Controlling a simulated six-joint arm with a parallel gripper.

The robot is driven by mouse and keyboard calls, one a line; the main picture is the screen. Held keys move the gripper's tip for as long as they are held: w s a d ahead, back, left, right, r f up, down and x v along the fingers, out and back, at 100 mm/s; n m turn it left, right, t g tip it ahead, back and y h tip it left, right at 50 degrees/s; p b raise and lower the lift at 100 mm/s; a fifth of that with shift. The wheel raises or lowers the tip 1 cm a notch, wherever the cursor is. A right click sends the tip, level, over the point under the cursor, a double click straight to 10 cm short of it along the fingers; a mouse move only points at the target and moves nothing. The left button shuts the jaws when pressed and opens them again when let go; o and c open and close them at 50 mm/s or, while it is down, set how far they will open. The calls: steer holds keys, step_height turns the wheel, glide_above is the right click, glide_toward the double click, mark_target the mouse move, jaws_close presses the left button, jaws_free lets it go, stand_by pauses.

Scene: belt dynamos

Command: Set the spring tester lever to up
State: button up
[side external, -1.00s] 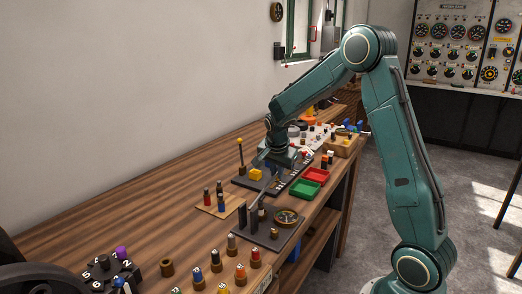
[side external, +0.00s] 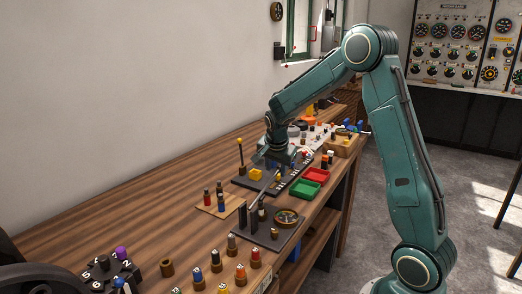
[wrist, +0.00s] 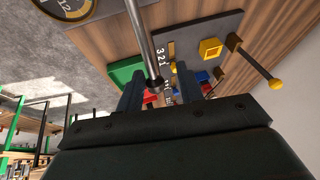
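The spring tester appears to be the dark plate (side external: 272,236) with two dark uprights and a round dial (side external: 287,216). A slim metal rod, which looks like its lever (side external: 262,193), slants from the uprights up toward my gripper (side external: 276,172). In the wrist view the rod (wrist: 143,40) comes down from the top, and its dark end lies between the two fingers of my gripper (wrist: 160,88). The fingers are apart, with gaps beside the rod. Part of the dial (wrist: 65,8) shows at the top left there. Whether a finger touches the rod cannot be told.
A dark board with a yellow block (side external: 255,174) and a yellow-topped stick (side external: 240,155) stands beyond the tester. Green (side external: 303,189) and red (side external: 315,175) trays lie to the right. A wooden board (side external: 217,206) with small pegs lies left. The back-left bench is clear.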

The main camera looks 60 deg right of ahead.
steer(key=d+r+v, duration=0.1)
steer(key=d+v, duration=0.1)
steer(key=v, duration=1.3)
steer(key=shift+d+r, duration=0.25)
stand_by(1.7)
steer(key=shift+s+r, duration=0.1)
steer(key=shift+r, duration=0.05)
stand_by(0.3)
steer(key=v, duration=1.3)
steer(key=shift+r, duration=0.2)
steer(key=shift+a, duration=0.2)
